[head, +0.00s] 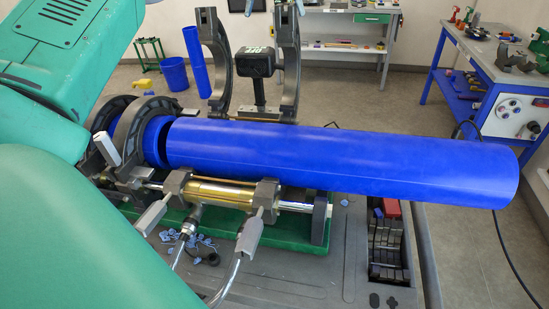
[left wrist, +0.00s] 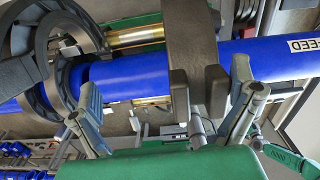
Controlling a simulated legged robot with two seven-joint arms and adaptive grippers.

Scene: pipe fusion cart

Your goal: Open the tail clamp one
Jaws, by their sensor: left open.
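In the head view, a long blue pipe (head: 340,158) lies in the fusion cart's clamps. Two clamp halves (head: 211,55) (head: 288,58) stand raised and open behind it. Dark rings (head: 138,125) at the left are closed around a shorter blue piece. In the left wrist view, a brown-grey clamp block (left wrist: 204,55) crosses the blue pipe (left wrist: 130,75). My left gripper (left wrist: 165,105) is open, its fingers spread to either side of this block; contact is unclear. I cannot tell which clamp is tail clamp one. My right gripper is not visible.
A black tool (head: 255,65) stands between the raised clamp halves. A gold cylinder (head: 220,192) and light grey handles (head: 250,237) (head: 154,213) lie along the front of the pipe. Blue shavings (head: 202,246) lie on the cart. A blue workbench (head: 490,75) stands at the back right.

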